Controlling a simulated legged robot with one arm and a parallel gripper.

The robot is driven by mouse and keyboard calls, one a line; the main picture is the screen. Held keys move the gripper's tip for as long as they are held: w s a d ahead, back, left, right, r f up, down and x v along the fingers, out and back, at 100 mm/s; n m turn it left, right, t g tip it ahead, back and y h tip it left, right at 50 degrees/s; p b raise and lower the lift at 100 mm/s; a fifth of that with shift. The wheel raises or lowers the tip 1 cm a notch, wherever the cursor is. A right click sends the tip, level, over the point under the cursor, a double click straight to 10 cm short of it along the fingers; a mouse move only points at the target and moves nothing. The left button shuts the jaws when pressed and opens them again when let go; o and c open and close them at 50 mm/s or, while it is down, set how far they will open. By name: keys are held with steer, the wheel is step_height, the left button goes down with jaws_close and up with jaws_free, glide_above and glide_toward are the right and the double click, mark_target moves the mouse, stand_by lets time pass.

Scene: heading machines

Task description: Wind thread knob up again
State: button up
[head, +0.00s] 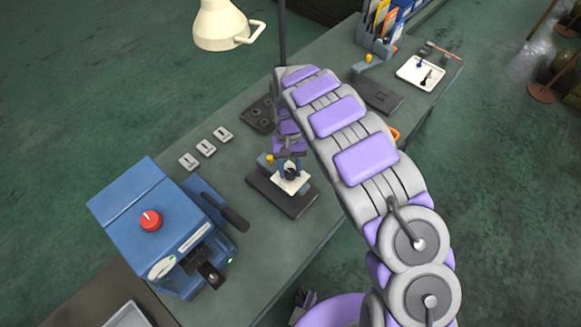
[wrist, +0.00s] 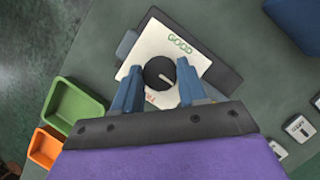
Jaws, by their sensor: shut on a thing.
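The thread knob (wrist: 158,72) is round and black with a white pointer line. It sits over a white card (wrist: 150,45) marked "GOOD" in green, with red lettering at the opposite edge partly hidden. In the wrist view the pointer points to the right and slightly down, away from the green word. My gripper (wrist: 158,68) has its two blue fingers on either side of the knob and is shut on it. In the head view the white card (head: 303,182) lies on a small dark stand (head: 285,203), with my gripper (head: 290,166) just above it.
A blue machine (head: 130,200) with a red button stands left on the bench. A green bin (wrist: 75,107) and an orange bin (wrist: 43,147) are left in the wrist view. A white tray (head: 408,77) is at the far end.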

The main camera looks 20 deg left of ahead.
steer(key=shift+a, duration=0.1)
steer(key=o, duration=1)
steer(key=shift+a, duration=0.15)
steer(key=shift+o, duration=0.2)
steer(key=shift+r, duration=0.1)
steer(key=p+v, duration=0.3)
steer(key=v, duration=1.4)
